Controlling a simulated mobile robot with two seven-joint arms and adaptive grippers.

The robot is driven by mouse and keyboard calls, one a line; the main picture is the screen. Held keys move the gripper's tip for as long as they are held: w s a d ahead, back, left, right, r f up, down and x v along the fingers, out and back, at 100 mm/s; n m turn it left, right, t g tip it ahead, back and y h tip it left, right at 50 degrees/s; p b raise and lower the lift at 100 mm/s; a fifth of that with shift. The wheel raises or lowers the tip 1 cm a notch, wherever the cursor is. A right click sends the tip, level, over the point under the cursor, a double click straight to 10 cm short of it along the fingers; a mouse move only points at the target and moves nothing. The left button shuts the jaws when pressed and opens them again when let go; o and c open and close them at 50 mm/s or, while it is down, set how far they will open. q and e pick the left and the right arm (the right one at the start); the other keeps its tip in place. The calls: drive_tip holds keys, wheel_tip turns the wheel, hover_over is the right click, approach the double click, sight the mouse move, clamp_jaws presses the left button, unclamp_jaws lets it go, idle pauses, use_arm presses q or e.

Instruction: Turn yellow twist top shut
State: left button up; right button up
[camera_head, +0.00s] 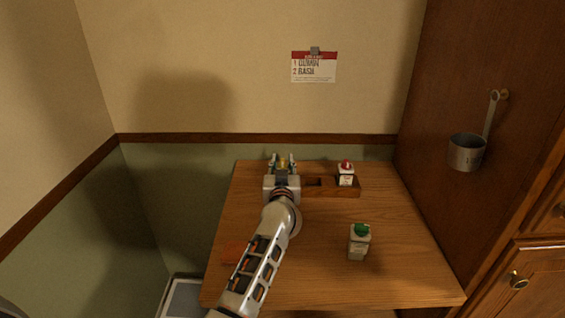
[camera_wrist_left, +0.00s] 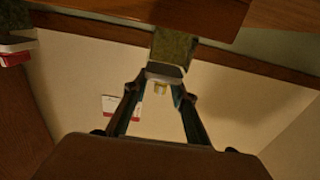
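The yellow twist top (camera_head: 282,161) shows between the fingers of my left gripper (camera_head: 281,158) at the back left of the counter. In the left wrist view the picture is upside down. My left gripper is open around the top. It hides most of the bottle in the head view. My right gripper is not in view.
A wooden holder (camera_head: 331,188) at the back carries a red-topped bottle (camera_head: 346,179) and has an empty slot. A green-topped bottle (camera_head: 359,246) stands nearer the front. An orange item (camera_head: 235,252) lies partly behind my left arm. A metal cup (camera_head: 466,152) hangs at right.

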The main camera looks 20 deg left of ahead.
use_arm(q)
clamp_jaws()
drive_tip(key=shift+h, duration=0.3)
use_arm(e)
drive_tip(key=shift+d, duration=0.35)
use_arm(q)
drive_tip(key=shift+m+h, duration=0.6)
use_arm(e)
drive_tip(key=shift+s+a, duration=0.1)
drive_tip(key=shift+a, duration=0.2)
